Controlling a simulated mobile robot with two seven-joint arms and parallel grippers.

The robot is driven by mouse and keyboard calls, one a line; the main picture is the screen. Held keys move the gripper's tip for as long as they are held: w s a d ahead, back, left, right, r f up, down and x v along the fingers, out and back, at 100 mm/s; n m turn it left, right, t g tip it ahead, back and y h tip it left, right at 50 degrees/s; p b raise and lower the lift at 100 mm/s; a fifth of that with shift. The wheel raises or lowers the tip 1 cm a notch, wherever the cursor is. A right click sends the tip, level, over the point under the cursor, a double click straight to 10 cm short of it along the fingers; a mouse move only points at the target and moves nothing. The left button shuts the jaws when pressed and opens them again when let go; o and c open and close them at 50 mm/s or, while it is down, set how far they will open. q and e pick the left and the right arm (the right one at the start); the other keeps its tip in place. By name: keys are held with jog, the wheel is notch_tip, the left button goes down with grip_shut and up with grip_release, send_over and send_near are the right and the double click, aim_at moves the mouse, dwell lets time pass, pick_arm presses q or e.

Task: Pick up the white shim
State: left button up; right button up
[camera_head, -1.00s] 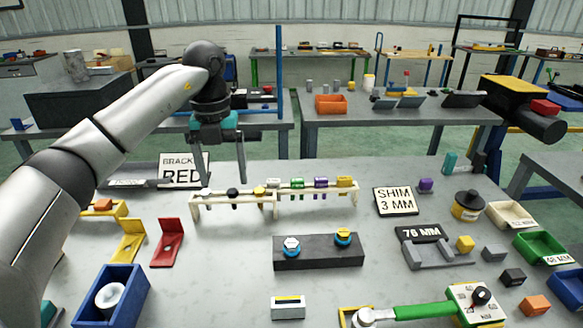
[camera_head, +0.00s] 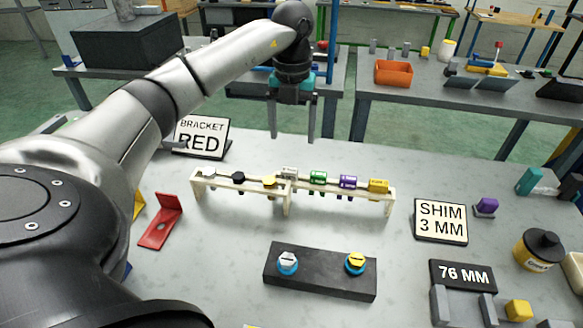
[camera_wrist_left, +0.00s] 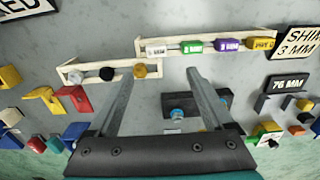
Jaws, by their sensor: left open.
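The white shim (camera_head: 288,173) hangs on a cream wooden rack (camera_head: 285,205), left of the green shim (camera_head: 318,178), the purple shim (camera_head: 347,182) and the yellow shim (camera_head: 378,186). In the left wrist view the white shim (camera_wrist_left: 157,49) lies just beyond the fingertips, near the middle. My left gripper (camera_head: 291,138) is open and empty, pointing down, above and apart from the rack; its two fingers also show in the left wrist view (camera_wrist_left: 161,73). My right gripper is not in view.
A SHIM 3 MM sign (camera_head: 441,221) stands right of the rack, and a BRACKET RED sign (camera_head: 200,136) behind its left end. A black block (camera_head: 320,275) with two blue-based pieces sits in front. A red bracket (camera_head: 162,222) stands at left. Bare table lies between.

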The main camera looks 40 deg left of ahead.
pick_arm(q)
send_over(289, 170)
jog(key=f, duration=0.4)
jog(key=shift+w+d+f, duration=0.15)
jog(key=shift+d+f, duration=0.25)
jog(key=shift+a+f, duration=0.2)
jog(key=shift+f, duration=1.15)
jog(key=shift+a+f, duration=0.15)
jog(key=shift+f, duration=1.2)
jog(key=shift+c, duration=0.3)
jog(key=shift+r, duration=0.1)
grip_shut()
